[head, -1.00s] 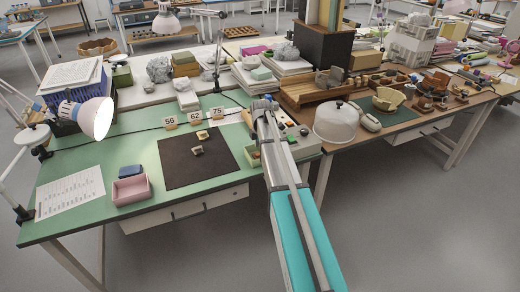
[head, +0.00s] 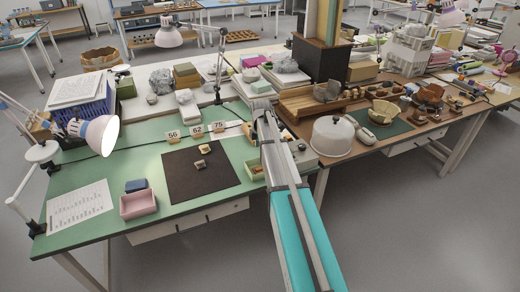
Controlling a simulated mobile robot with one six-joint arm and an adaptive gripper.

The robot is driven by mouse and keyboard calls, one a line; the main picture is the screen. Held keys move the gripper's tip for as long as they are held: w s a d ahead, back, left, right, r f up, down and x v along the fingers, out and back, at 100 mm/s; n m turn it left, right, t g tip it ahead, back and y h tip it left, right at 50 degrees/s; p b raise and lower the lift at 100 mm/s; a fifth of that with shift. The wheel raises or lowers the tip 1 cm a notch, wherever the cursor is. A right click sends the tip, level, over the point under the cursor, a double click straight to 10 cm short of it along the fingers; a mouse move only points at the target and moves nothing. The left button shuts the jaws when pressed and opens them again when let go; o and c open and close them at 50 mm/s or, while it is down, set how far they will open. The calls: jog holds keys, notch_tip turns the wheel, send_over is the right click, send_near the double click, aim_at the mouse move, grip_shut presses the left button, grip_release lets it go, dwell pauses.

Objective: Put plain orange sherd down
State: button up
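Two small pale tan sherds lie on the dark mat (head: 180,190) on the green table: one sherd (head: 205,149) towards the back and another sherd (head: 200,164) just in front of it. They are too small to tell which, if either, is the plain orange sherd. My arm reaches up from the bottom of the picture across the right end of the green table. Its far end is near the table's back right. My gripper is hidden beyond the arm, so I cannot see whether it holds a sherd.
A pink box (head: 138,205) and a blue block (head: 136,185) stand left of the mat. Number cards 56, 62 and 75 (head: 219,127) stand behind it. A green tray (head: 254,168) is beside my arm. A white dome (head: 333,138) stands on the right table. A lamp (head: 103,135) overhangs the left.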

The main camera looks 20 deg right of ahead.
jog(key=shift+r+p, duration=0.65)
jog(key=shift+r, duration=0.3)
jog(key=s+a+m, duration=0.9)
jog(key=s, duration=0.3)
jog(key=s+a+m, duration=0.8)
jog(key=s+a, duration=0.2)
jog(key=s, duration=0.2)
jog(key=shift+s+m, duration=0.35)
jog(key=shift+m, duration=0.05)
jog(key=shift+r+p, duration=0.7)
